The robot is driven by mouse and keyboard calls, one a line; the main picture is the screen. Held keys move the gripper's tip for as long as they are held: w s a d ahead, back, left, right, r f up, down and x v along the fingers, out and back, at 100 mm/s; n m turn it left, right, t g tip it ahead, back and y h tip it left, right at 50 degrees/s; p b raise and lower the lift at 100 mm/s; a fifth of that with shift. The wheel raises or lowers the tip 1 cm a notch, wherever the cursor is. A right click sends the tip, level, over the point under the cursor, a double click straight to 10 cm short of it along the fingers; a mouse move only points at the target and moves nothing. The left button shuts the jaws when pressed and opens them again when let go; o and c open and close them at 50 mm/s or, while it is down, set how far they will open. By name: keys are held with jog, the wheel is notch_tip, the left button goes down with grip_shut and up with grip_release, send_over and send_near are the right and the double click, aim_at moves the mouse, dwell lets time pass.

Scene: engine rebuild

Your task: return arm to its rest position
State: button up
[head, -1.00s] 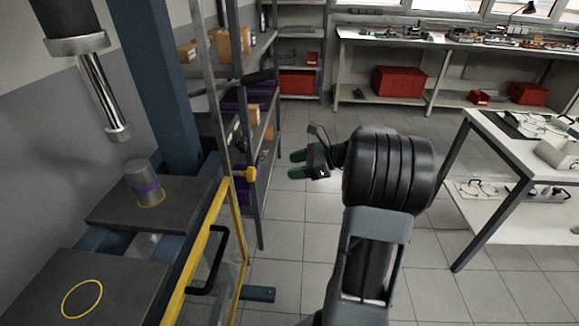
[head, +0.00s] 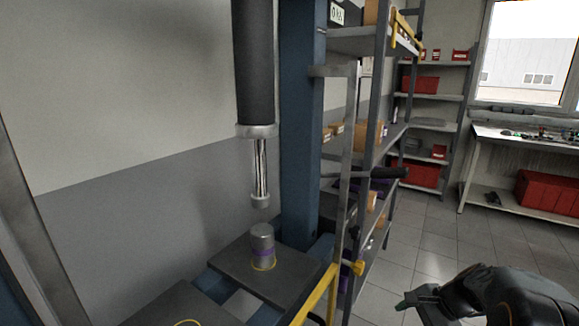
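My gripper (head: 408,302) is at the lower right of the head view, at the end of my dark arm (head: 505,297), seen from the side over the tiled floor. One green fingertip shows clearly. The other finger is hidden or blends in, so the gap between them cannot be made out. I see nothing held at the visible fingertip. Most of my arm is cut off by the bottom and right edges.
A blue press (head: 301,130) with a ram (head: 260,170) stands left of my gripper. A yellow-edged guard (head: 318,298) and shelving (head: 372,110) stand between. A bench (head: 487,190) is behind right.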

jog(key=s+a+r+n+h+p, duration=0.3)
jog(key=s+a+r+n+p, duration=0.1)
jog(key=a+r+n, duration=0.2)
jog(key=s+a+r+n+h+p, duration=0.3)
jog(key=s+a+r+n+p, duration=0.1)
jog(key=r+n, duration=0.4)
jog(key=shift+s+a+r+n+t+p, duration=0.3)
jog(key=shift+s+a+n, duration=0.15)
jog(key=shift+a, duration=0.7)
